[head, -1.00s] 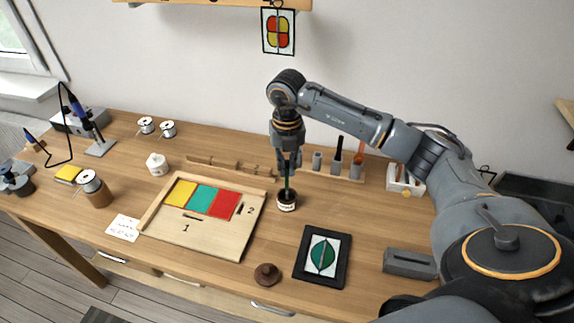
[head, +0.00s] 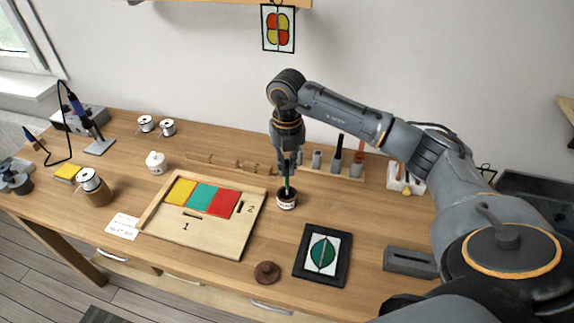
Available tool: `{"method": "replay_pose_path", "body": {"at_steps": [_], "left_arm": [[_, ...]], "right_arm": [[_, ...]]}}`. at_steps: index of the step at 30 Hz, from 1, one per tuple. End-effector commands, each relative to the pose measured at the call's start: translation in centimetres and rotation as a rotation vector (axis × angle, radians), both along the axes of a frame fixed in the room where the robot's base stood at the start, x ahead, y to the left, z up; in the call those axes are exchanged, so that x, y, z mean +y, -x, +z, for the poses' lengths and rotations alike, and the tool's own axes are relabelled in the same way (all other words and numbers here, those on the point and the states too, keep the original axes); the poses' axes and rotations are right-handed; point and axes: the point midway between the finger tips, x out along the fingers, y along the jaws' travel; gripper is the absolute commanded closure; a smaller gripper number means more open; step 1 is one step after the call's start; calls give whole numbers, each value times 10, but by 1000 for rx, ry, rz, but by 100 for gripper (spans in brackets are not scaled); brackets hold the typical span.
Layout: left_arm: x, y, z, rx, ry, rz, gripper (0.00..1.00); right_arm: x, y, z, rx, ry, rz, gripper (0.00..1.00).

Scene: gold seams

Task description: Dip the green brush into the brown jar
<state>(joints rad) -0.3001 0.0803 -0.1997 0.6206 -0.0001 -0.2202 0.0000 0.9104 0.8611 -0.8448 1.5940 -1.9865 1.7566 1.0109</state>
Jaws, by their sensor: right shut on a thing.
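The brown jar (head: 287,204) is a small round pot with a pale label and dark contents. It stands upright on the table, right of the wooden board. My right gripper (head: 289,168) points straight down above it, shut on the green brush (head: 287,182). The brush is upright, and its lower end is inside the jar's mouth. The bristles are hidden, so I cannot tell how deep they sit. My left gripper is not in view.
The wooden board (head: 200,236) with yellow, green and red panels lies left of the jar. A brown lid (head: 267,272) and a dark-framed leaf picture (head: 321,256) lie in front. A tool rack (head: 350,172) stands behind to the right.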

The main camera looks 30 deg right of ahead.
Motion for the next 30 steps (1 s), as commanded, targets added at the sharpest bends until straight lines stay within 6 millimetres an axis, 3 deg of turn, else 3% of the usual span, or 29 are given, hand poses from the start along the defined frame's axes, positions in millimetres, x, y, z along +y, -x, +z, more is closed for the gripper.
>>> {"method": "replay_pose_path", "body": {"at_steps": [16, 30], "left_arm": [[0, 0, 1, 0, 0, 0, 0], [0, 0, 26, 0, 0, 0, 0]], "right_arm": [[0, 0, 1, 1, 0, 0, 100], [0, 0, 37, 1, 0, 0, 100]]}}
